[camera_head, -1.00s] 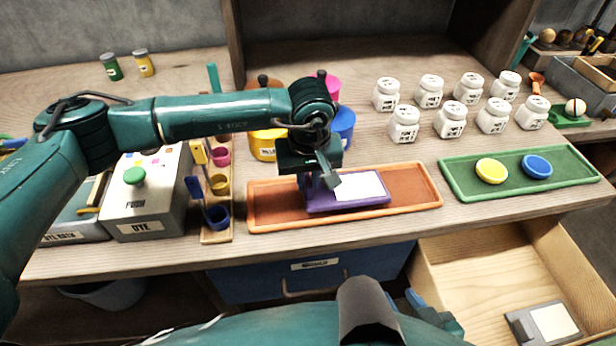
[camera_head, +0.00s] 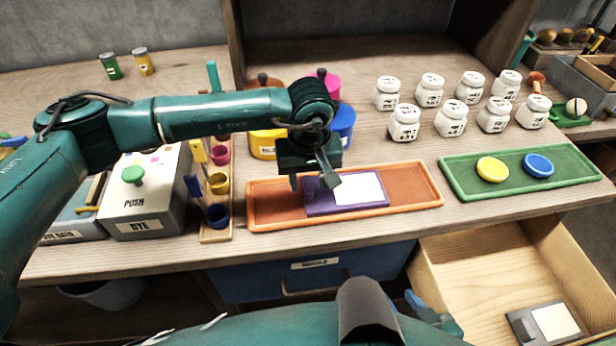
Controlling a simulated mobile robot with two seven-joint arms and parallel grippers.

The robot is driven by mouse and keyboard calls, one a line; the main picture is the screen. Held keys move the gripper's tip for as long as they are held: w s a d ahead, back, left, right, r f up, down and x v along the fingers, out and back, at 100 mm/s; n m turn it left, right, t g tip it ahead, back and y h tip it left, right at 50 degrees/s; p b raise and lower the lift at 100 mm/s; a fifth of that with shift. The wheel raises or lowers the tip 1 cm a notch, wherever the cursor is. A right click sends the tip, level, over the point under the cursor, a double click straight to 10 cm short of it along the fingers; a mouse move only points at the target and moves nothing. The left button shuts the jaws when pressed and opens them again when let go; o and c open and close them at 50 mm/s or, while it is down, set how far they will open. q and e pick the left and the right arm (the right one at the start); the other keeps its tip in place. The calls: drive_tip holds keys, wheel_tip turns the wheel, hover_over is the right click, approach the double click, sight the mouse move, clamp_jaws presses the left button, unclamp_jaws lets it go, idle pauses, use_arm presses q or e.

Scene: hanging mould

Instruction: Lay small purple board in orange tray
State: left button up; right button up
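The small purple board (camera_head: 345,206) with a white panel on top lies in the orange tray (camera_head: 415,187), left of its middle. It looks flat on the tray floor. My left gripper (camera_head: 312,184) points down over the board's left end, with its fingers spread apart. It holds nothing that I can see. The fingers hide part of the board's left end. My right gripper (camera_head: 434,312) shows only in part at the bottom, low in front of the counter; its fingers are not clear.
A green tray (camera_head: 575,177) with a yellow disc (camera_head: 492,169) and a blue disc (camera_head: 538,165) lies to the right. Several white jars (camera_head: 450,118) stand behind. A grey dye box (camera_head: 146,200) and a cup rack (camera_head: 215,234) stand left. An open wooden drawer (camera_head: 470,275) juts out below.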

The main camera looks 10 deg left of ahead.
use_arm(q)
wheel_tip(320, 180, up, 13)
drive_tip(key=s, duration=0.1)
drive_tip(key=shift+s+d+b, duration=0.25)
drive_tip(key=shift+s+b, duration=0.15)
